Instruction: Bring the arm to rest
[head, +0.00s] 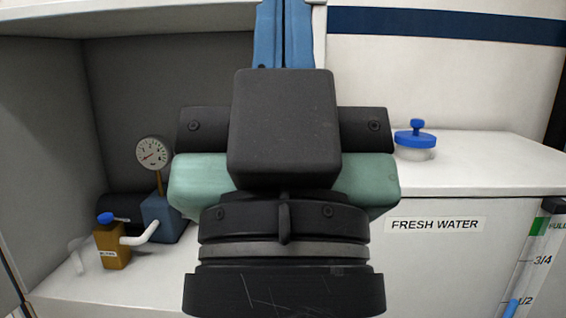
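My gripper (284,32) fills the middle of the head view, seen from behind. Its dark wrist and teal sides are close to the camera. Its two blue fingers point up the picture and lie side by side with only a thin dark line between them. Their tips run out of the top edge, and I see nothing held between the visible parts. The arm hides the middle of the scene behind it.
A white tank labelled FRESH WATER (435,224) stands at right, with a blue-knobbed cap (416,139) on top and a level gauge (541,262). At left, an open bay holds a pressure gauge (153,153), a blue block (162,218) and a brown valve (113,245) with white pipes.

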